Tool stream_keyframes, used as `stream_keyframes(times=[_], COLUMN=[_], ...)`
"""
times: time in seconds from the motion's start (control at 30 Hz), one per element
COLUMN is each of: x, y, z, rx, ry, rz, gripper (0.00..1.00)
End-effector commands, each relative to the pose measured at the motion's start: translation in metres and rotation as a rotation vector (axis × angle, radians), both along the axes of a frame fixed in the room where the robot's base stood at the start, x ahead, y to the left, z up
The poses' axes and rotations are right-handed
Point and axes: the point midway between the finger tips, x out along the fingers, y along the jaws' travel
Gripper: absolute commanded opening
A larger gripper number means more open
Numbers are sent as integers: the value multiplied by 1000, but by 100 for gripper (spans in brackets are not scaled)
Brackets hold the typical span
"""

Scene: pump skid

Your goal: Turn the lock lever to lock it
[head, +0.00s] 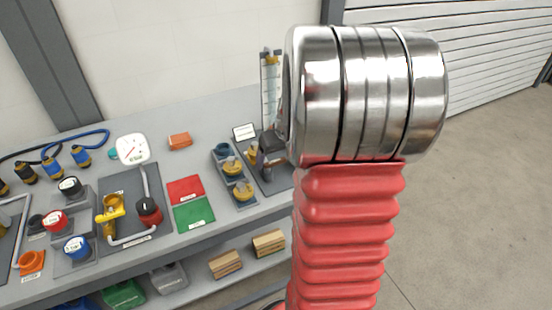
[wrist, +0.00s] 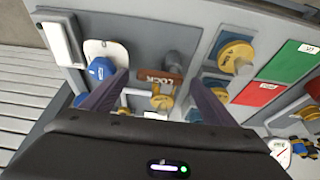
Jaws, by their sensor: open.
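The lock lever (wrist: 158,77), a brown-red bar marked LOCK, shows in the wrist view on a grey panel. It lies between the tips of my gripper (wrist: 159,82), whose two dark fingers are spread apart, one on each side. I cannot tell whether either finger touches the lever. A yellow round part (wrist: 162,101) sits just below the lever, also between the fingers. In the head view my arm hides most of this area, and the lever cannot be made out clearly there.
A blue knob (wrist: 101,68) on a white plate is close to my left finger. A yellow knob (wrist: 236,56) stands right of the right finger. In the head view, red (head: 185,188) and green (head: 194,213) mats lie on the bench, with a yellow valve (head: 111,207) farther left.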

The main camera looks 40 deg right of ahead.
Motion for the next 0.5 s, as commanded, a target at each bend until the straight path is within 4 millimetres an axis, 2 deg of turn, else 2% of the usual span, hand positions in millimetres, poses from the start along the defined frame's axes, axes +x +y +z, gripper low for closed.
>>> stream_keyframes(times=[0.37,0.5], x=[2,2], y=[0,0], z=[-5,-5], rx=[0,0], ry=[0,0], rz=[1,1], gripper=[80,71])
